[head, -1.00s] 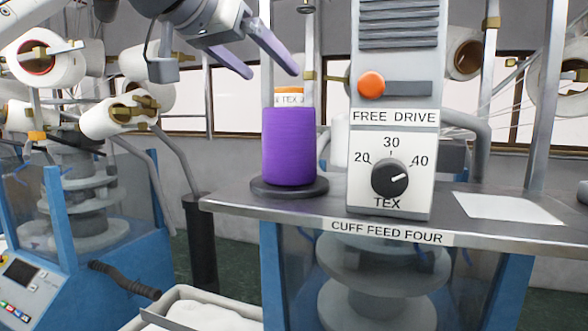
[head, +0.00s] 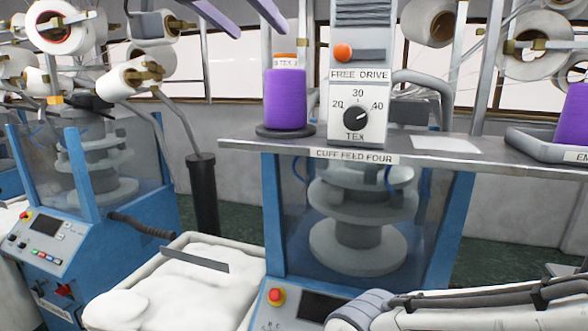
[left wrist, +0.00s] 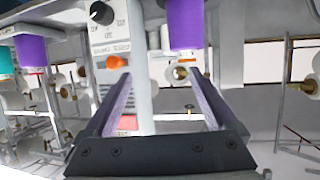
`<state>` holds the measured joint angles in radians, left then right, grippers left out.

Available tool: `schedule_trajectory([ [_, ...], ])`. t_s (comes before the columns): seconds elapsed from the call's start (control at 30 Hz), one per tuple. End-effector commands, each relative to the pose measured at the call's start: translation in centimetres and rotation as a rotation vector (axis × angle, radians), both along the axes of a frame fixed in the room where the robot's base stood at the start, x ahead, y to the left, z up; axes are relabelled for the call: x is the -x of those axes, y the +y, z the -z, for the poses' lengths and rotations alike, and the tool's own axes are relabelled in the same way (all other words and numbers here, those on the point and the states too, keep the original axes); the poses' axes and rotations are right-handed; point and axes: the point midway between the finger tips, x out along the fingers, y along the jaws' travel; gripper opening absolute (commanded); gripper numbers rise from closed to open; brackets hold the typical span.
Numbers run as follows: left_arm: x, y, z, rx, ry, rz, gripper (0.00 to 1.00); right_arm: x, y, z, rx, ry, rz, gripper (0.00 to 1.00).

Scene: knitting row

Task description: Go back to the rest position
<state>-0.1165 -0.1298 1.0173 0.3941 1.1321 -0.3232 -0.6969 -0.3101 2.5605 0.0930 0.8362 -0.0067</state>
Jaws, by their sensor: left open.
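My left gripper (head: 260,32) is at the top edge of the head view, its two purple-grey fingers apart and empty. In the left wrist view the open fingers (left wrist: 160,77) also have nothing between them. The purple yarn cone (head: 286,100) stands upright on a dark round base on the shelf, below the gripper and apart from it. The cone shows upside down in the left wrist view (left wrist: 185,25). A pale arm of mine (head: 470,302) crosses the bottom right of the head view; its gripper does not show.
The metal shelf (head: 470,153) carries the grey control box (head: 357,95) with a TEX knob and an orange button. A dark tray (head: 545,145) with another purple cone (head: 573,115) is at the right. A white-filled bin (head: 185,285) stands below left.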

Motion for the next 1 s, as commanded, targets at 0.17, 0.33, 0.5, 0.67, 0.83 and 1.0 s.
schedule_trajectory([
  [0.17,-1.7,0.1,2.6,0.0,0.053,-0.028,0.91,0.0,0.0,0.0,0.0,0.0,0.0,0.5],
  [0.33,-3.4,0.8,5.7,-0.003,0.109,-0.064,0.91,0.0,0.0,0.0,-0.001,-0.001,0.0,0.5],
  [0.5,-5.4,1.9,10.6,-0.008,0.193,-0.122,0.91,0.0,0.0,0.0,0.0,0.0,0.0,0.5],
  [0.67,-7.0,3.4,17.1,-0.023,0.298,-0.191,0.91,0.0,0.0,0.0,0.0,0.0,0.0,0.5],
  [0.83,-7.3,5.9,28.1,-0.062,0.46,-0.29,0.91,0.0,0.0,0.0,0.0,0.0,0.0,0.5],
  [1.0,-4.1,8.7,40.1,-0.121,0.634,-0.38,0.91,0.0,0.0,0.0,0.0,0.0,0.0,0.5],
])
